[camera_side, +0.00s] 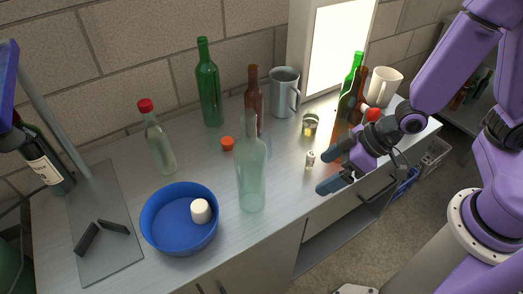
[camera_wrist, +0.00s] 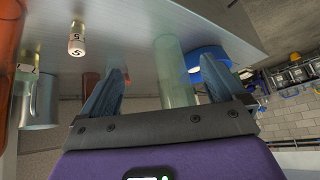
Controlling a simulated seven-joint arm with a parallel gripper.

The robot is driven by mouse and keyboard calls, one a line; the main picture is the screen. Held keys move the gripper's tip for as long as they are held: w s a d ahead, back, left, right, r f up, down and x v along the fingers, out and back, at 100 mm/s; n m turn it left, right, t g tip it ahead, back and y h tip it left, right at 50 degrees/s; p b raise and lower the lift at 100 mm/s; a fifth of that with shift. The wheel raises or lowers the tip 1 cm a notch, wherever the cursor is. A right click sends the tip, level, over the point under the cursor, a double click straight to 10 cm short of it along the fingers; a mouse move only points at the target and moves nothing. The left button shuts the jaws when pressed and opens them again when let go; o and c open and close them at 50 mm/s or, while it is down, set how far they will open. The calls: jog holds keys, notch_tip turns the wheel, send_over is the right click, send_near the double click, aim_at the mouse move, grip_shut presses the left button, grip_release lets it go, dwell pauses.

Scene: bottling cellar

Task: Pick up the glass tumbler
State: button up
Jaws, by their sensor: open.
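A faint, clear bluish glass shape (camera_side: 266,146), which looks like the tumbler, stands partly hidden behind the clear pale green bottle (camera_side: 251,180) in the side view. I cannot make out its full outline. My gripper (camera_side: 331,171) is open and empty over the right part of the worktop, to the right of both. In the wrist view, a clear greenish glass cylinder (camera_wrist: 175,80) shows between the open fingers (camera_wrist: 163,68), apart from them and farther off. It appears to be the pale bottle; I cannot make out the tumbler there.
A small labelled vial (camera_side: 310,159) stands just left of my fingers, with a small jar (camera_side: 310,124) behind it. A brown bottle (camera_side: 253,95) and a metal mug (camera_side: 284,92) stand farther back. A blue bowl (camera_side: 151,226) is at the front left of the worktop (camera_side: 110,165).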

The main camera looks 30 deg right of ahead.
jog(key=w+f+m+t, duration=0.2)
jog(key=w+f+t, duration=0.1)
jog(key=w, duration=0.2)
jog(key=t+y, duration=0.1)
jog(key=t, duration=0.3)
send_near(271, 148)
jog(key=shift+m, duration=0.3)
jog(key=x, duration=0.8)
jog(key=shift+a+r, duration=0.3)
jog(key=shift+r, duration=0.1)
jog(key=x, duration=0.4)
jog(key=shift+d+f, duration=0.25)
jog(key=shift+f, duration=0.05)
jog(key=shift+w+a+f, duration=0.2)
jog(key=shift+w+a, duration=0.05)
jog(key=shift+w, duration=0.2)
jog(key=c, duration=1)
jog(key=shift+c, duration=0.5)
